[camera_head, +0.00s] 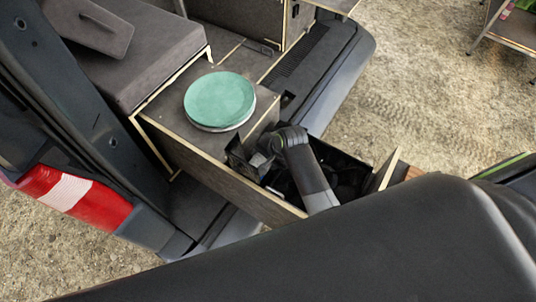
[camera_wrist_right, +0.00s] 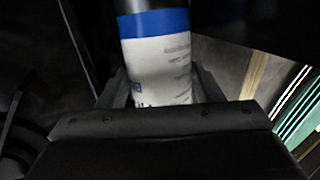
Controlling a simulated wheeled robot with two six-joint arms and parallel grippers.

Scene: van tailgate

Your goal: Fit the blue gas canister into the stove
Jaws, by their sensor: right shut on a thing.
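The gas canister (camera_wrist_right: 157,62), white with a blue band and a dark upper part, stands between the fingers of my right gripper in the right wrist view. My right gripper (camera_wrist_right: 158,98) is shut on it, around its printed white side. In the head view my right gripper (camera_head: 258,164) is down inside the open drawer, and its arm hides much of the drawer's contents. I cannot make out the canister there. I cannot pick out the stove among the dark shapes in the drawer. My left gripper is not in view.
The wooden drawer (camera_head: 222,181) sticks out from the van's rear, with walls around my right gripper. A stack of green plates (camera_head: 220,99) sits on the drawer unit's top. The tail light (camera_head: 75,198) is at left. Open gravel (camera_head: 440,110) lies to the right.

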